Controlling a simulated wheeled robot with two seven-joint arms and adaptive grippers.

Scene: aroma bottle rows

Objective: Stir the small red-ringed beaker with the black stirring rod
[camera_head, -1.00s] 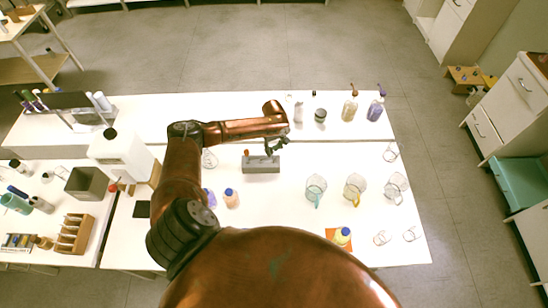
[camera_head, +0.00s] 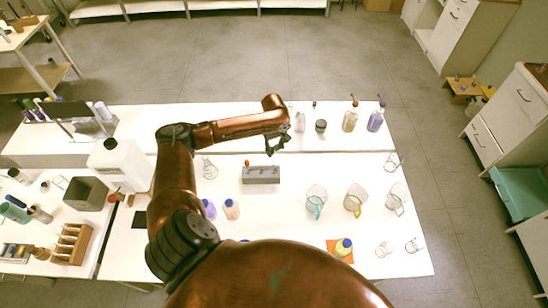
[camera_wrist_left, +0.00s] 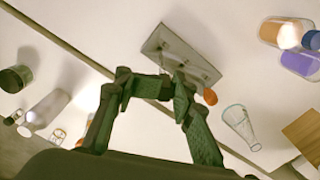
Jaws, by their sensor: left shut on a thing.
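My left gripper (camera_head: 274,146) is above the back part of the table, just behind the grey holder block (camera_head: 261,174). In the left wrist view its fingers (camera_wrist_left: 155,88) are closed together on the thin black stirring rod, which is mostly hidden by the fingers. The grey block (camera_wrist_left: 172,44) with holes lies beyond the fingertips, with an orange-tipped piece (camera_wrist_left: 210,97) at its side. Small clear beakers stand at the front right (camera_head: 383,249) and (camera_head: 413,245); a red ring cannot be made out on them. My right gripper is out of view.
Larger glass beakers (camera_head: 316,200) stand right of the block. Bottles (camera_head: 349,121) line the back right. A conical flask (camera_head: 209,168) and small bottles (camera_head: 231,209) stand at left. White tabletop is free between them.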

